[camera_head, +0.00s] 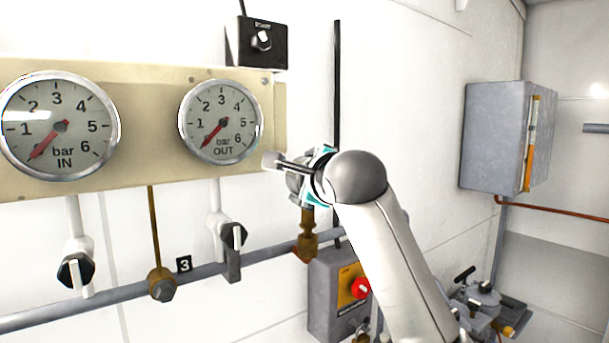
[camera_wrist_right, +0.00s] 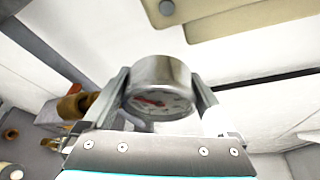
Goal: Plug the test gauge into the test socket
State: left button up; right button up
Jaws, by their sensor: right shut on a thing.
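My right gripper (camera_head: 283,165) is shut on the test gauge, in front of the wall right of the OUT dial. In the right wrist view, the small round metal test gauge (camera_wrist_right: 160,88) sits between both fingers, its white face with a red needle partly visible. In the head view the gauge is mostly hidden by the gripper. A brass fitting (camera_head: 307,243), apparently the test socket, stands on the grey pipe just below the gripper. Whether brass parts of gauge and fitting touch, I cannot tell. My left gripper is out of view.
A cream panel (camera_head: 150,90) carries the IN gauge (camera_head: 60,126) and OUT gauge (camera_head: 221,122). A grey cabinet (camera_head: 490,140) is at right.

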jog(key=shift+f+b, duration=0.4)
jog(key=shift+f, duration=0.4)
jog(key=o, duration=1.3)
jog(key=shift+s, duration=0.15)
jog(key=b+v, duration=0.2)
jog(key=v, duration=1.3)
jog(key=shift+f, duration=0.15)
